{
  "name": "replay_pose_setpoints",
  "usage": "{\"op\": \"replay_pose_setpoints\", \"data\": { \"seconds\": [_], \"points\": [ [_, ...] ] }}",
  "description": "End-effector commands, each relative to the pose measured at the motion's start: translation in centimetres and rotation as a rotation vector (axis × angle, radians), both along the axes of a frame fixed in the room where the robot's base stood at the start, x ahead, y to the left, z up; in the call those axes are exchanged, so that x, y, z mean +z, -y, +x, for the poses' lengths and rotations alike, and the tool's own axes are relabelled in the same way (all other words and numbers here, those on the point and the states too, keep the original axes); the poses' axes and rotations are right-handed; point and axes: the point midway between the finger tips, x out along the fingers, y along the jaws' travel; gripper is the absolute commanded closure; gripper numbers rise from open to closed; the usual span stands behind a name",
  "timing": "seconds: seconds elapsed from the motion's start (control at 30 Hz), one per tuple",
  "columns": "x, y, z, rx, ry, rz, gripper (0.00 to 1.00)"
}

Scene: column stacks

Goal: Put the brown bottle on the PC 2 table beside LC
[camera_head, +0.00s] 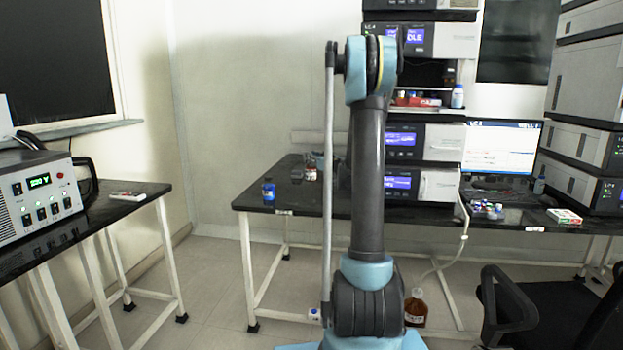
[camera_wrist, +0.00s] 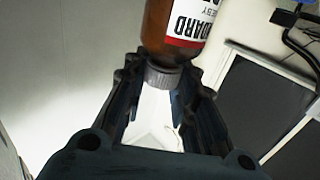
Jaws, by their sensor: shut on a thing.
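The brown bottle (camera_wrist: 185,20), with a red and white label, shows in the wrist view at the top. Its grey ribbed cap (camera_wrist: 162,77) lies between the fingers of my gripper (camera_wrist: 163,70), which is shut on the bottle near the cap. The bottle's far end is cut off by the frame. Neither the held bottle nor my gripper can be made out in the head view. There, a black-topped table (camera_head: 300,210) bears the LC stack (camera_head: 440,147) and a computer monitor (camera_head: 502,148). No "PC 2" sign is readable.
My arm hides part of the table. A blue-capped bottle (camera_head: 268,190) and a small jar (camera_head: 310,172) stand on its left part. Another brown bottle (camera_head: 415,308) stands on the floor. A black chair (camera_head: 545,310) is front right. A side table (camera_head: 100,222) bears an instrument (camera_head: 40,195).

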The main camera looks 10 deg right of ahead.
Motion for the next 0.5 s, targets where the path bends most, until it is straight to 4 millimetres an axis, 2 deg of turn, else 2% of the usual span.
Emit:
{"op": "replay_pose_setpoints", "data": {
  "seconds": [0.2,0.5],
  "points": [
    [-3.2,0.7,0.0,-0.007,0.000,0.000,1.00],
    [-5.2,0.8,0.0,-0.008,0.000,0.000,1.00]
  ]
}}
